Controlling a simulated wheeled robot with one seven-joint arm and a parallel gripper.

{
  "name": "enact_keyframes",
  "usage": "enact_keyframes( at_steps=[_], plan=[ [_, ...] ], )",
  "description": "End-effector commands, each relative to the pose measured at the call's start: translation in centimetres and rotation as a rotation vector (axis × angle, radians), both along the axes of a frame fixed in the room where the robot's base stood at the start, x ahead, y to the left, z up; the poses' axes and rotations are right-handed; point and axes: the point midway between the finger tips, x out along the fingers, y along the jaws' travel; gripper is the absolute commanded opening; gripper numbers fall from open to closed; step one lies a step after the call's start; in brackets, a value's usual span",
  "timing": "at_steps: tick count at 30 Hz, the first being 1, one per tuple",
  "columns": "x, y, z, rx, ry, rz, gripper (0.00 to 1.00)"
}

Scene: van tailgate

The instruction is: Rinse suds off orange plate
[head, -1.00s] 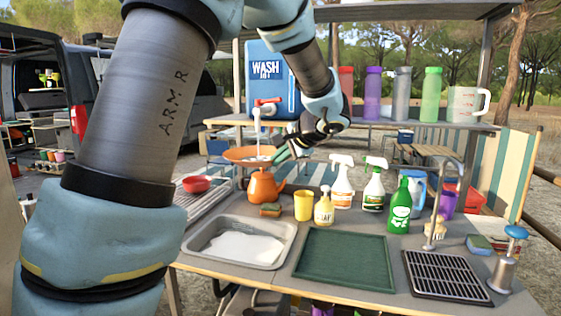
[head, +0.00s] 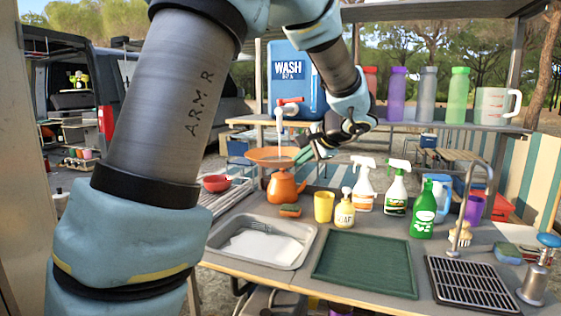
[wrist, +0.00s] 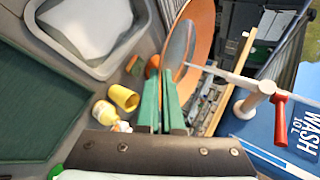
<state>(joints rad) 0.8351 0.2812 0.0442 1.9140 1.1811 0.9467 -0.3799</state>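The orange plate (head: 262,153) is held out under the tap (head: 281,110) of the blue water container (head: 284,88). My gripper (head: 303,153) is shut on its right edge. A pale stream falls from the tap to the plate. In the wrist view, the green fingers of my gripper (wrist: 160,100) close on the edge of the plate (wrist: 203,28), and the stream reaches its face from the white spout (wrist: 250,98). A grey patch shows on that face; I cannot tell whether it is suds or water.
An orange jug (head: 286,187) stands just below the plate. A grey basin with white contents (head: 218,236), a sponge (head: 290,211), a yellow cup (head: 323,206), a soap bottle (head: 344,212) and spray bottles (head: 363,185) stand nearby. The green mat (head: 365,264) is clear.

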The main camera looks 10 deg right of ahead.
Motion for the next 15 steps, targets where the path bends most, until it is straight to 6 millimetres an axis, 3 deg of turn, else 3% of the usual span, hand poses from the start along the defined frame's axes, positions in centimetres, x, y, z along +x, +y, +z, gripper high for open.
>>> enact_keyframes(
  at_steps=[15],
  plan=[
    [-4.0,-0.2,-0.1,0.000,-0.001,-0.001,0.00]
  ],
)
